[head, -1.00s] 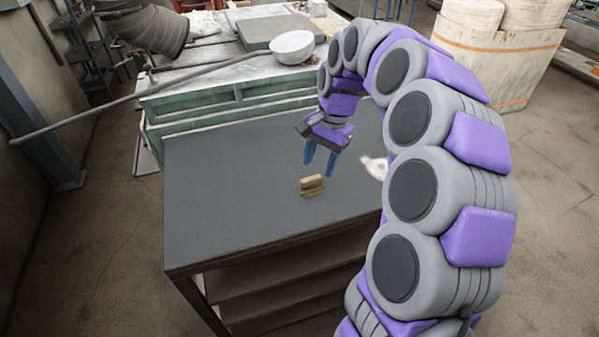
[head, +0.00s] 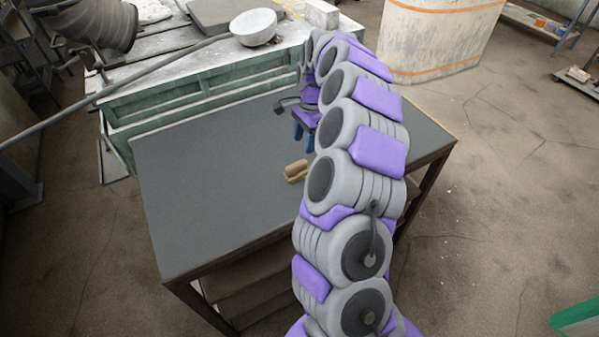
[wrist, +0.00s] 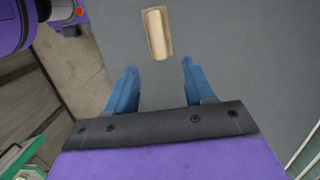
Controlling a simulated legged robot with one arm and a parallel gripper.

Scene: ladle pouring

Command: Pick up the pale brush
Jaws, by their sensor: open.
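The pale brush (head: 296,171) is a small tan block with a raised grip. It lies on the dark grey table top (head: 215,185), left of my arm in the head view. In the wrist view the brush (wrist: 157,33) lies beyond the fingertips, roughly centred between them. My gripper (head: 304,138) is above the table, higher in the head picture than the brush and apart from it. Its two blue fingers are spread and empty in the wrist view (wrist: 158,72). My arm hides part of the table's right side.
A green bench (head: 205,92) stands behind the table, with a white bowl (head: 254,27) on it. A long grey pole (head: 120,87) slants on the left. A pale drum (head: 437,40) stands at the back right. The table's left part is clear.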

